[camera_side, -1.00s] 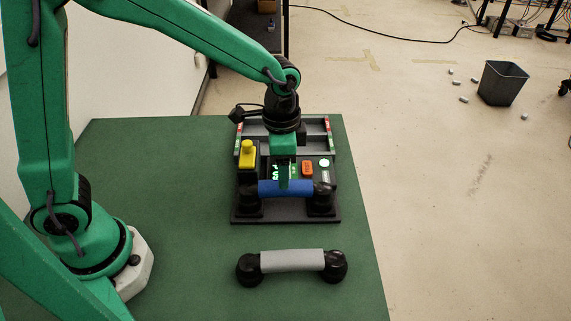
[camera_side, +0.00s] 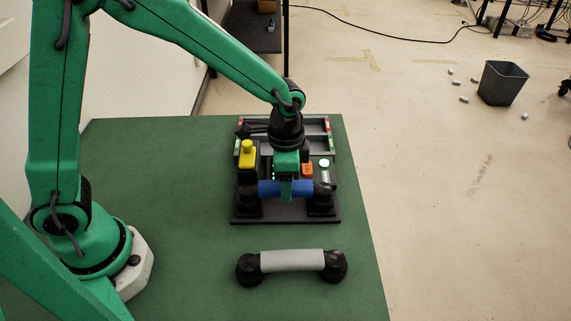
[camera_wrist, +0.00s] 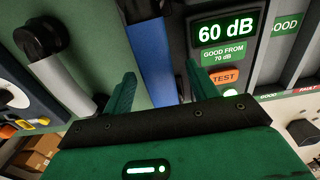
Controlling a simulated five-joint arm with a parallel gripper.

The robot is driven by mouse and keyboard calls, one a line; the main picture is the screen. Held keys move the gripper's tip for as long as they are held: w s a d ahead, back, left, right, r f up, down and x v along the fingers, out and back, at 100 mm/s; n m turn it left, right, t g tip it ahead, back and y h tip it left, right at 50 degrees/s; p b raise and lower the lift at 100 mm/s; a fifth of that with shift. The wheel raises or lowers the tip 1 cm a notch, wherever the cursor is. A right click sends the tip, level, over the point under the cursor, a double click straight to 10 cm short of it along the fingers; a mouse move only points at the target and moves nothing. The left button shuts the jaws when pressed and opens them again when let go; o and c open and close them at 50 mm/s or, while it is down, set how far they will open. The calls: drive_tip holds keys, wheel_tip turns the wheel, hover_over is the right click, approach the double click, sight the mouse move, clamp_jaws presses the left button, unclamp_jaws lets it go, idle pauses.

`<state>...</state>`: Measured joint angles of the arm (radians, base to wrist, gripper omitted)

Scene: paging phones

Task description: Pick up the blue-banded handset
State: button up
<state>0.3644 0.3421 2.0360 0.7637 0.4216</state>
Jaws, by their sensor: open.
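The blue-banded handset (camera_side: 267,188) lies across the front of the dark phone unit (camera_side: 236,213), its black ends to the left and right. My gripper (camera_side: 287,192) is right at the middle of the blue band, with one green finger in front of it in the side view. In the wrist view the blue band (camera_wrist: 149,55) runs between the two open fingers of my gripper (camera_wrist: 160,88). I cannot tell whether either finger touches it. The gripper holds nothing.
A grey-banded handset (camera_side: 292,261) lies on the green table in front of the unit; it also shows in the wrist view (camera_wrist: 68,80). The unit carries a yellow knob (camera_side: 248,150), an orange TEST button (camera_wrist: 224,77) and a display (camera_wrist: 225,28) reading 60 dB.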

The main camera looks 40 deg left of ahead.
drive_tip(key=shift+s+f, duration=0.1)
drive_tip(key=shift+f, duration=2.3)
drive_tip(key=c, duration=1.2)
drive_tip(key=shift+r, duration=0.1)
drive_tip(key=shift+r, duration=0.85)
wheel_tip(320, 180, up, 2)
drive_tip(key=shift+r, duration=0.25)
drive_tip(key=s+d+r, duration=0.2)
drive_tip(key=s, duration=0.1)
drive_tip(key=s+d+r, duration=0.2)
drive_tip(key=s+d, duration=0.1)
drive_tip(key=s+d+r, duration=0.2)
drive_tip(key=s, duration=0.1)
drive_tip(key=shift+s+d+r, duration=0.1)
drive_tip(key=shift+d+r, duration=0.05)
drive_tip(key=shift+r, duration=0.2)
